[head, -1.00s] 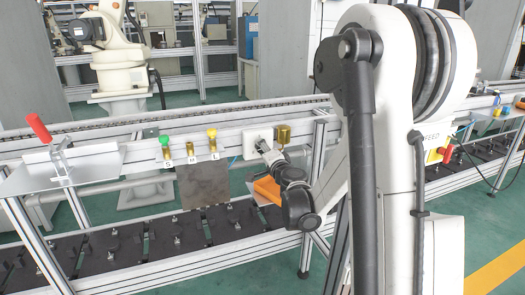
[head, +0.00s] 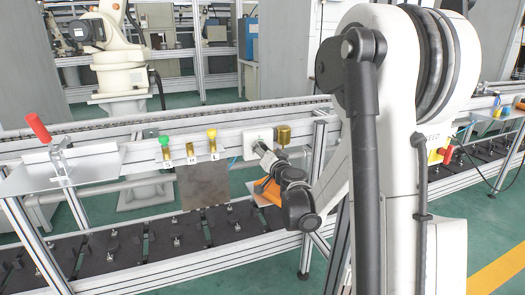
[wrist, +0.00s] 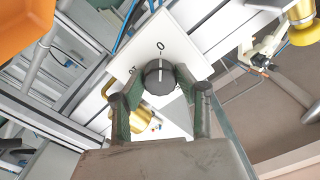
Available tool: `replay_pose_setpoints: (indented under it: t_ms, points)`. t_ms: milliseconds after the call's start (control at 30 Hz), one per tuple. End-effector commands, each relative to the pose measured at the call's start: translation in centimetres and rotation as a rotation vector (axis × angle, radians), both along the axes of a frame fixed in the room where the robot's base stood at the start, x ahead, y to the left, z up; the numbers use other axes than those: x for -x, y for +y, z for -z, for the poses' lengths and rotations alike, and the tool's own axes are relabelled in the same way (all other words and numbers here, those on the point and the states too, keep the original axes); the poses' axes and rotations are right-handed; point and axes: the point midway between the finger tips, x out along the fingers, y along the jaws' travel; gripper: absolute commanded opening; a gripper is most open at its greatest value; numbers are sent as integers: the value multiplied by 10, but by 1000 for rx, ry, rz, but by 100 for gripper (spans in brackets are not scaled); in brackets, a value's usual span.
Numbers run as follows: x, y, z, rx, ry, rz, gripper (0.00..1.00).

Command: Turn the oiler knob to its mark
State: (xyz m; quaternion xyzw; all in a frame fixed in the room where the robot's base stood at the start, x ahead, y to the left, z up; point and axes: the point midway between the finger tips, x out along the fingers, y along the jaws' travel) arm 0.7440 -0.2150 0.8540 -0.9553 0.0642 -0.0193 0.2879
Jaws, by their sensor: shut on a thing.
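The dark round knob (wrist: 158,77) sits on a white square plate (wrist: 180,42) in the wrist view. Its white pointer line faces up in the picture, toward a tick under the printed "0" mark (wrist: 161,46). Another printed mark lies left of the knob, too small to read surely. My gripper (wrist: 156,88) is shut on the knob, with a green-padded finger on each side. In the head view the white plate (head: 256,137) is on the rail front, and my gripper (head: 260,149) reaches it from the lower right; the knob is hidden there.
A brass cup (head: 283,134) is just right of the plate. Several brass fittings (head: 190,151) marked S, M and L stand to the left. An orange bin (head: 268,193) lies below my wrist. A red-handled clamp (head: 38,127) is at far left.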

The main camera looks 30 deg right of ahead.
Motion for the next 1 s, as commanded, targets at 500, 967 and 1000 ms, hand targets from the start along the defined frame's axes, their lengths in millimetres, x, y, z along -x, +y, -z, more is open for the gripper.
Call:
replay_pose_setpoints:
  t_ms: [500,967,1000]
  points:
    - [1,0,0,13,2,0,37]
    - [6,1,0,11,1,0,50]
    - [10,1,0,11,2,1,50]
